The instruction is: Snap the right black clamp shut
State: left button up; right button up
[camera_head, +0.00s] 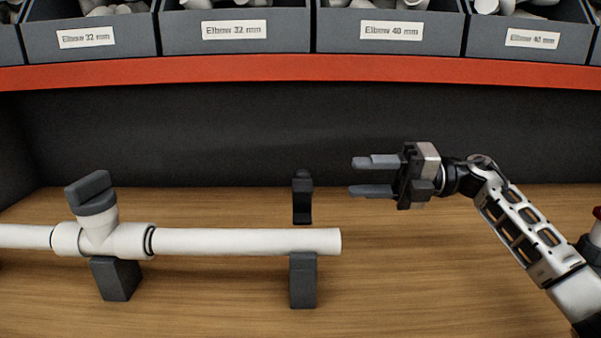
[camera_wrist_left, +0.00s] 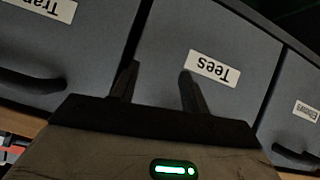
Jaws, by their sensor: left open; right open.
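The right black clamp stands under the white pipe (camera_head: 240,241) near its right end. Its base (camera_head: 303,285) is in front of and below the pipe, and its dark upper jaw (camera_head: 302,198) stands upright behind the pipe, so the clamp is open. The pipe rests across the base. My right gripper (camera_head: 354,177) is open and empty, its fingers pointing left, to the right of the upper jaw and apart from it. My left gripper (camera_wrist_left: 158,83) shows only in the left wrist view, open and empty in front of grey bins.
A red shelf edge (camera_head: 300,72) with labelled bins (camera_head: 236,32) runs above. The wooden bench (camera_head: 420,290) is clear at front right.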

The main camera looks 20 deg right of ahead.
aim_at(302, 178)
jog(key=p+x, duration=0.1)
jog(key=x, duration=1)
jog(key=shift+p, duration=0.4)
jog(key=shift+d, duration=0.1)
grip_shut()
jog(key=shift+w+f, duration=0.1)
